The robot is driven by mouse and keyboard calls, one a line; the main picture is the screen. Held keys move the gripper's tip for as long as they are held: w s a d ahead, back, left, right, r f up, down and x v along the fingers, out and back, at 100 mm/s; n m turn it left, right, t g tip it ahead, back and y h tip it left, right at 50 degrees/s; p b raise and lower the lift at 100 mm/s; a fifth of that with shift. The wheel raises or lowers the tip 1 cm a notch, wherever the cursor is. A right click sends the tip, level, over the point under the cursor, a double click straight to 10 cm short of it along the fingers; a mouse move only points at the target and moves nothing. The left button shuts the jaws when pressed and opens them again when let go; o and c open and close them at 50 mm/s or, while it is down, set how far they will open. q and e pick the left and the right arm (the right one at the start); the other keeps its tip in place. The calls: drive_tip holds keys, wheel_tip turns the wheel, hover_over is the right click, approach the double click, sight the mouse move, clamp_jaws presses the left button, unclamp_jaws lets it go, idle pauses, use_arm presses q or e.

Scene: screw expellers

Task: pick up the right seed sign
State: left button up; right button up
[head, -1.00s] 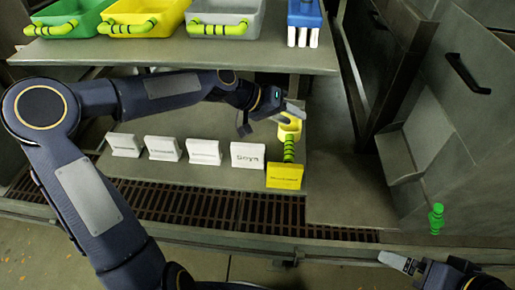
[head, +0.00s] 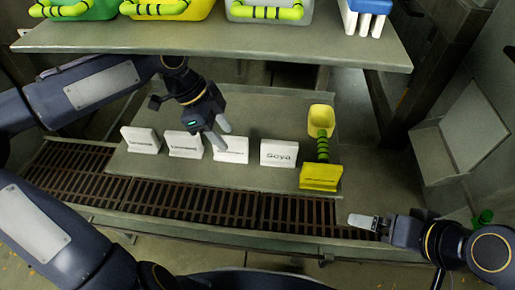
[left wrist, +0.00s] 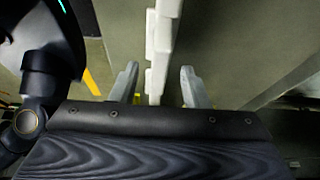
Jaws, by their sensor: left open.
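A row of small white signs stands on the grey shelf, one reading "Soya" (head: 279,153). Left of it are a third white sign (head: 232,157), a second (head: 184,150) and a first (head: 141,140), their lettering too small to read surely. A yellow sign (head: 321,178) stands at the right end of the row. My left gripper (head: 222,134) is open over the third white sign, partly covering it. In the left wrist view, white signs (left wrist: 155,85) show in line between the open fingers. My right gripper (head: 365,222) is low at the right, apart from the signs; its jaw opening is unclear.
A yellow scoop (head: 321,118) with a green-and-black handle is behind the yellow sign. An upper shelf (head: 215,42) with coloured bins overhangs the back. A brown grate (head: 190,200) runs along the front. The shelf behind the signs is clear.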

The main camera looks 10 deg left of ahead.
use_arm(q)
drive_tip(key=shift+a+f, duration=0.1)
drive_tip(key=b, duration=0.4)
hover_over(278, 159)
drive_tip(key=a, duration=0.2)
drive_tip(key=shift+w, duration=0.45)
drive_tip(key=b+x, duration=0.2)
drive_tip(key=x, duration=0.3)
clamp_jaws()
